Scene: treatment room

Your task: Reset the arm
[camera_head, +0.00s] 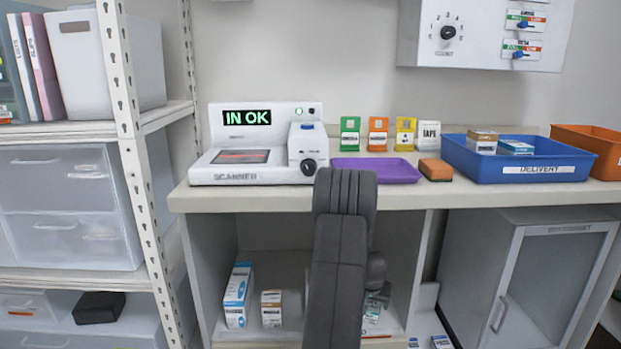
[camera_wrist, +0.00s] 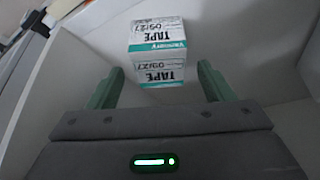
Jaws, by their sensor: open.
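My dark grey arm reaches down in front of the counter in the head view, toward the open lower compartment. My gripper (camera_wrist: 160,72) shows in the wrist view with its two green fingers spread apart.
Compartment walls surround the gripper. Boxes (camera_head: 238,295) stand left of the arm; a cabinet (camera_head: 530,285) is at right.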

